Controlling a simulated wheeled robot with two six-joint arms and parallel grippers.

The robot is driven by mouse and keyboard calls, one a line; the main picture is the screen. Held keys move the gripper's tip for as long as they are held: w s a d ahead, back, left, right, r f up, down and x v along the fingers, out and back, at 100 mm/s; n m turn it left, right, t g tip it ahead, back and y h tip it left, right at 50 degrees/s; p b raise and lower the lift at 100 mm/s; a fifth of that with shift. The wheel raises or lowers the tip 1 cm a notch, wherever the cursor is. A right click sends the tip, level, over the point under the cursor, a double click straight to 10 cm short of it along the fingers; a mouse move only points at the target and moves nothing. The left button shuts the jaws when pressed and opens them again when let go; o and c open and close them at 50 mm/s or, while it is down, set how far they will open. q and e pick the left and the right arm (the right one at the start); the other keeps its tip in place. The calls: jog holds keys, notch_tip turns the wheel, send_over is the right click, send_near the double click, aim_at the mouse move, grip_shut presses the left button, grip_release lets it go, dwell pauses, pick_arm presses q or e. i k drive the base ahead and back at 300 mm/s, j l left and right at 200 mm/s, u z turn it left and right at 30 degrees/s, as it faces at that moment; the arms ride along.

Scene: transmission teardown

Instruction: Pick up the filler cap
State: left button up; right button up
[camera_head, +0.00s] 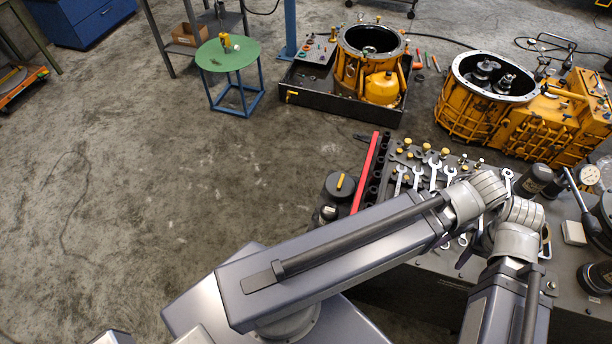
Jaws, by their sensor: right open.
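I cannot tell for sure which part is the filler cap. A round black part with a yellow bar on top (341,186) stands at the left end of the dark tool bench, beside a red strip. A small yellow part (223,39) stands on the round green table at the back. My right arm reaches in from the bottom, bends over the bench's tools and folds back toward the bottom edge. Its fingers do not show, and it hides part of the bench. My left gripper does not show.
Wrenches (434,172) and small fittings cover the bench. Behind it, an orange housing (355,75) sits in a black tray (318,104), with a larger orange transmission case (463,117) to the right. The green table (245,56) stands at the back left.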

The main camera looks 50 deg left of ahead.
aim_at(339, 187)
jog(key=j+u, duration=0.35)
jog(key=u, duration=0.15)
jog(key=i+j+u, duration=0.15)
jog(key=j+u, duration=0.3)
jog(key=k+l, duration=0.1)
jog(key=k, duration=0.4)
jog(key=z, duration=1)
jog(key=j+z, duration=0.1)
jog(key=z, duration=0.2)
jog(key=k+j+z, duration=0.1)
jog(key=z, duration=0.25)
jog(key=k+j, duration=0.7)
jog(key=j, duration=0.2)
jog(key=i, duration=0.5)
